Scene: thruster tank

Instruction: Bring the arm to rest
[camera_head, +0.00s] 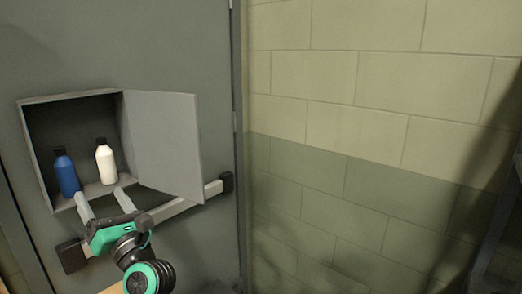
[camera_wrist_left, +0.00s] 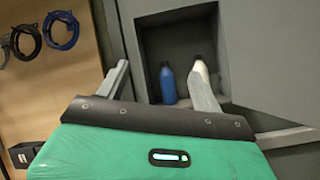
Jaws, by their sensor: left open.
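My left gripper (camera_head: 104,203) is open and empty, in front of the lower edge of a wall cabinet. Its two fingers stand apart and show in the left wrist view (camera_wrist_left: 162,88). In the cabinet (camera_head: 72,98) a blue bottle (camera_head: 67,174) and a white bottle (camera_head: 106,162), both with dark caps, stand upright. The blue bottle (camera_wrist_left: 168,84) shows between the fingers in the wrist view. The white bottle (camera_wrist_left: 201,70) is partly hidden there by the right finger. My right gripper is in neither view.
The cabinet's door (camera_head: 165,143) stands open to the right. A pale horizontal bar (camera_head: 188,203) with dark ends crosses the grey panel below it. A block wall (camera_head: 340,150) is to the right. Coiled cables (camera_wrist_left: 61,31) hang on a wooden board at the left of the wrist view.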

